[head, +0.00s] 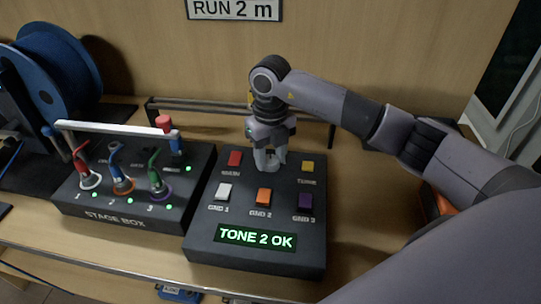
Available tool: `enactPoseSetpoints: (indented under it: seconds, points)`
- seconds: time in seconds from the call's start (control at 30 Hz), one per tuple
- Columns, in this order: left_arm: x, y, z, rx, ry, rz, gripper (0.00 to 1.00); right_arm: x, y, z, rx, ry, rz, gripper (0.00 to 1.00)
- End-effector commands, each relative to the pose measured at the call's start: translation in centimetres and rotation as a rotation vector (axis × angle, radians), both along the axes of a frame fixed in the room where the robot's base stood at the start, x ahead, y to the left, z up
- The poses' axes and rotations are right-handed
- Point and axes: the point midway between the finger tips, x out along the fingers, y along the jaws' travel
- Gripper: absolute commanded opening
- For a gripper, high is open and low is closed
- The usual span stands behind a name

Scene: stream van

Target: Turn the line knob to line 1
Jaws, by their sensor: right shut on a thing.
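A dark control box (205,245) stands on the wooden bench. Its green display (256,238) reads "TONE 2 OK". My right gripper (270,165) points down at the top middle of this box, between a red button (234,159) and a yellow button (307,166). Its fingers are shut on the line knob, which they mostly hide. I cannot read the knob's pointer or its scale. White, orange and purple buttons (305,201) labelled GND 1, GND 2 and GND 3 sit below the fingers. My left gripper is not in view.
A stage box (115,222) with red, blue and green plugs, green lights and a white handle bar stands close left of the control box. A blue cable reel (55,80) is at the back left. A dark rail runs behind.

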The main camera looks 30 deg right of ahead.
Motion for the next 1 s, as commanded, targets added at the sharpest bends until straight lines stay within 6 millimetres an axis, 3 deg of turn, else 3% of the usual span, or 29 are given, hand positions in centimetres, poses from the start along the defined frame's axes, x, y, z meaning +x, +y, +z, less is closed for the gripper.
enactPoseSetpoints:
  seconds: [0.63,1.0]
  points:
    - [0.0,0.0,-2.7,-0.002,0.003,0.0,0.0,0.1,0.0,-0.1,0.0,-0.003,0.587,0.13]
    - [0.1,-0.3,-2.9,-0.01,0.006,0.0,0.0,0.1,0.0,0.1,0.0,-0.003,0.825,0.13]
